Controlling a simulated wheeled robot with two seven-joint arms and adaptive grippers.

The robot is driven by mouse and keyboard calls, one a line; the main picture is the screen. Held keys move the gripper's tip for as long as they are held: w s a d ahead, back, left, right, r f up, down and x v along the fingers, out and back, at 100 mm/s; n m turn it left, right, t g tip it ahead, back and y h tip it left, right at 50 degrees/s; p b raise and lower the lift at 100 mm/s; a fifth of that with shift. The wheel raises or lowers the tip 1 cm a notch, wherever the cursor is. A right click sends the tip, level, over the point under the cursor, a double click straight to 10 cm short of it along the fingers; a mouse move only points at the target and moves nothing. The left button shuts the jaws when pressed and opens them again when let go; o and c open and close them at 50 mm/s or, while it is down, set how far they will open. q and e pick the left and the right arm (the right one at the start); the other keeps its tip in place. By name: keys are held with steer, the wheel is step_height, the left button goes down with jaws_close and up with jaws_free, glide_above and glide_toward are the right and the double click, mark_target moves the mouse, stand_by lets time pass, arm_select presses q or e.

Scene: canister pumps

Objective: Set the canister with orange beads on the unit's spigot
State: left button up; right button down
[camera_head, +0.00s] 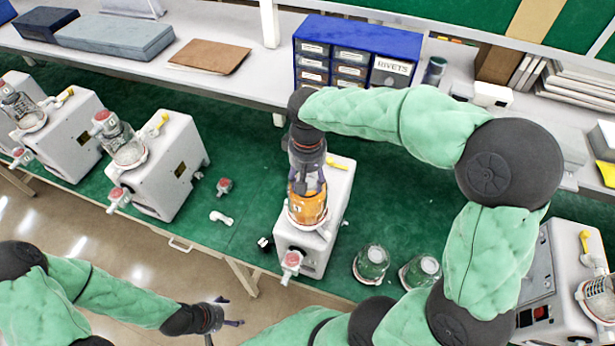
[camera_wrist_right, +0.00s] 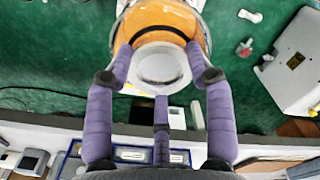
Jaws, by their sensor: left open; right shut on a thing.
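The canister with orange beads (camera_head: 307,211) is upright at the top of the middle white unit (camera_head: 294,238). The spigot under it is hidden, and I cannot tell whether the canister rests on it or hovers just above. My right gripper (camera_head: 308,186) comes from above and is shut on the canister's upper part. In the right wrist view the purple fingers of this gripper (camera_wrist_right: 160,75) close around the pale round lid, with the orange beads (camera_wrist_right: 160,22) beyond. My left gripper (camera_head: 225,318) is open and empty at the lower left, away from the bench.
Two clear canisters (camera_head: 371,262) stand on the green bench right of the middle unit. A white elbow fitting (camera_head: 221,218) and a red-and-grey knob (camera_head: 224,186) lie to its left. Other pump units (camera_head: 160,170) stand left and right. A blue drawer cabinet (camera_head: 352,55) is behind on the shelf.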

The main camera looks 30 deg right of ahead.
steer(key=shift+f+b, duration=0.85)
steer(key=shift+f, duration=0.3)
steer(key=shift+c, duration=1.9)
jaws_free()
steer(key=shift+r, duration=0.1)
step_height(320, 180, up, 12)
